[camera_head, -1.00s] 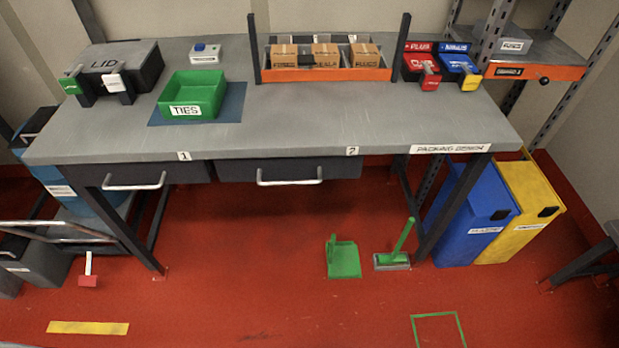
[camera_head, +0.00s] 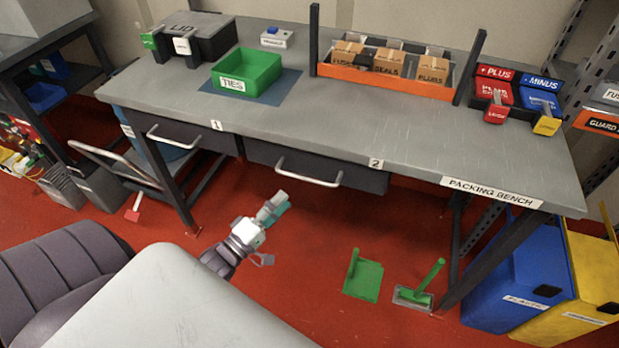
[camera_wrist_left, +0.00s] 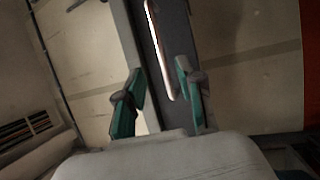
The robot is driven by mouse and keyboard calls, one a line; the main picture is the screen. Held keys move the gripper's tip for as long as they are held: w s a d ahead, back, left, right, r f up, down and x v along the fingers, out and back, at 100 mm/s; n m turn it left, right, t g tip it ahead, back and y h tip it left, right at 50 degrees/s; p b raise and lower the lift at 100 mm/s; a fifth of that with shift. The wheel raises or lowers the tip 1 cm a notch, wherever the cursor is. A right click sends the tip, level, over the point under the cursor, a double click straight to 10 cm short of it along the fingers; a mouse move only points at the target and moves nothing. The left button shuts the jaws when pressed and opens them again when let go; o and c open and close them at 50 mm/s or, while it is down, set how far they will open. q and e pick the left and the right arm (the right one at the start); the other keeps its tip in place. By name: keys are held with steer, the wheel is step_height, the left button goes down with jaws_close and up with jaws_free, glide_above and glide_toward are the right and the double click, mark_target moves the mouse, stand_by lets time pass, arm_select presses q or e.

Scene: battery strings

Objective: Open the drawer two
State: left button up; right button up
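Drawer two (camera_head: 358,180) is the dark drawer under the grey bench, near the label 2 (camera_head: 376,163). It looks shut. Its pale bar handle (camera_head: 308,174) runs across the left part of its front. My left gripper (camera_head: 277,203) is below and a little left of this handle, apart from it. In the left wrist view, the teal fingers of my left gripper (camera_wrist_left: 160,70) are spread with nothing held. A pale bar handle (camera_wrist_left: 152,30) on a dark front lies ahead, lined up between the fingers. My right gripper is not in view.
Drawer one (camera_head: 205,137) with its own handle (camera_head: 171,139) is to the left. A bench leg (camera_head: 165,185) stands left of my gripper. The floor before drawer two is otherwise clear.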

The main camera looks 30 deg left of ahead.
mark_target(306, 178)
arm_select(q)
steer(key=x, duration=0.9)
steer(key=shift+w+d+p, duration=0.2)
steer(key=shift+w+p, duration=0.1)
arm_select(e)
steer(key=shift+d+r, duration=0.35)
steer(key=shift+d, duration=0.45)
arm_select(q)
steer(key=c, duration=0.6)
jaws_close()
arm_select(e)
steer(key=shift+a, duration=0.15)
arm_select(q)
steer(key=shift+f, duration=0.1)
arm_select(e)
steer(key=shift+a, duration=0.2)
